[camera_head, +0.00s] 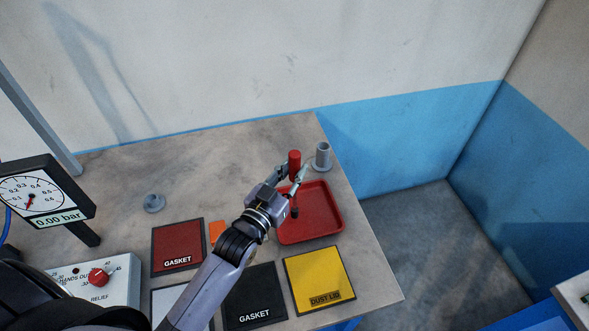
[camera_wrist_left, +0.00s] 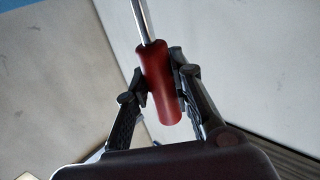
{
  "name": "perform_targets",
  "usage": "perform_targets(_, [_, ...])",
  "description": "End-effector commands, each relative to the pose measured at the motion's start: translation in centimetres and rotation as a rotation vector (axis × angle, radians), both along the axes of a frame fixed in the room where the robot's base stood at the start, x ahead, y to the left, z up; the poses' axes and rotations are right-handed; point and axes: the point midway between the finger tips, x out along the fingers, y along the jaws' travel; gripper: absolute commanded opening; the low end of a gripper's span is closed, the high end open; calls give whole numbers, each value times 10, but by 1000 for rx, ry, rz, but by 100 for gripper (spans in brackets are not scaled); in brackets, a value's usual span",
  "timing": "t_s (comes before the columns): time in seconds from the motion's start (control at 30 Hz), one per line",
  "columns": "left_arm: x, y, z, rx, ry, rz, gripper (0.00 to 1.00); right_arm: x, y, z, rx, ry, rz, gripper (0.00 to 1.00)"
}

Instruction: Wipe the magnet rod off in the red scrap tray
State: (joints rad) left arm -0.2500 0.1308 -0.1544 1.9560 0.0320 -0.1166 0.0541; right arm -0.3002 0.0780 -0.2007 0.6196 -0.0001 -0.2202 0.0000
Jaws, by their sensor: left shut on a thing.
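The magnet rod has a red handle (camera_head: 294,160) that shows upright in the head view; the wrist view shows the handle (camera_wrist_left: 161,80) with a bright steel shaft (camera_wrist_left: 143,20) running out of it. My left gripper (camera_head: 293,174) is shut on the handle, one finger on each side. The red scrap tray (camera_head: 322,214) lies at the right of the table. The gripper and rod are over its left back part. A dark tip shows just below the gripper, over the tray; I cannot tell whether it touches the tray. My right gripper is not in view.
A grey cylinder holder (camera_head: 322,156) stands behind the tray. A yellow dust lid mat (camera_head: 319,279), a black gasket mat (camera_head: 254,297) and a red gasket mat (camera_head: 178,247) lie in front and left. A pressure gauge (camera_head: 42,196) stands far left. The table's back middle is mostly clear.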

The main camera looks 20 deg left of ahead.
Motion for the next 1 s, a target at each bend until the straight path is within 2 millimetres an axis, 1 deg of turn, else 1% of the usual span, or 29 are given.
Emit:
perform_targets(0.03, [0, 0, -3, 1, 8, 0, 0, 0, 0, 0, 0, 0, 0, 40])
perform_targets(1.0, [31, -48, -6, -3, 13, -1, 0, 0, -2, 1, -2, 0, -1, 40])
